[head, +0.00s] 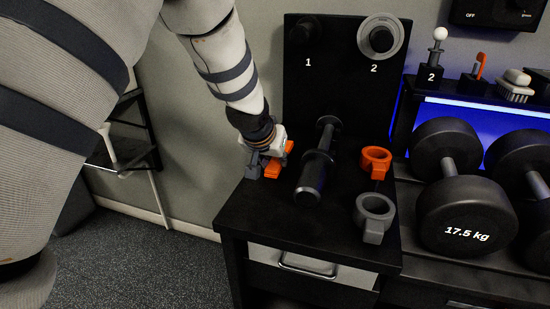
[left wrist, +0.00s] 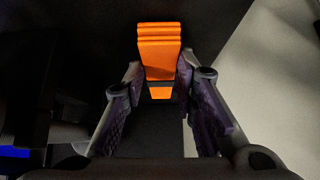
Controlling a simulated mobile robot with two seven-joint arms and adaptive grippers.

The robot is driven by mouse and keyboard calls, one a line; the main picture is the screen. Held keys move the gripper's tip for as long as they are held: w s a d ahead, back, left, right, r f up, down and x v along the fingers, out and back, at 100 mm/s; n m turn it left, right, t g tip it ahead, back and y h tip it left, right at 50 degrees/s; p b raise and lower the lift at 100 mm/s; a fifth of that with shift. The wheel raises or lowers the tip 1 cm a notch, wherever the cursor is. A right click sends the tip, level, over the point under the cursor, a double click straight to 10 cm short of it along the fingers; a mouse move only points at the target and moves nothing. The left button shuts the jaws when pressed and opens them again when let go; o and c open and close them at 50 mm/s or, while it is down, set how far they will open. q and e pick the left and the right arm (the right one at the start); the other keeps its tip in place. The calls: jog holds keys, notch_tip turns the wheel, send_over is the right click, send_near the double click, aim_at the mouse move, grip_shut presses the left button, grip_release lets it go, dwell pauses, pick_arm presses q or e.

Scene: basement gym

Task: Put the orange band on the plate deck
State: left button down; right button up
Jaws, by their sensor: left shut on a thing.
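The orange band (head: 272,169) is a small, thick, folded strip at the left end of a black cabinet top (head: 259,212). My left gripper (head: 266,163) is shut on it, and the gripper partly hides it in the head view. In the left wrist view the orange band (left wrist: 160,55) stands between the two fingers (left wrist: 160,98), with its layered end pointing away. I cannot tell whether the band touches the surface under it. No label shows which surface is the plate deck. My right gripper is not in view.
An orange collar (head: 375,160) and a grey collar (head: 373,217) lie further right. A backboard (head: 335,75) with pegs 1 and 2 rises behind; a grey plate (head: 366,50) hangs on peg 2. Large dumbbells (head: 465,212) stand at right.

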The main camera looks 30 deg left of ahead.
pick_arm(q)
jog(key=shift+f, duration=0.1)
jog(key=c, duration=1.3)
grip_release()
jog(key=shift+r, duration=0.35)
jog(key=v, duration=1.1)
jog(key=shift+s, duration=0.3)
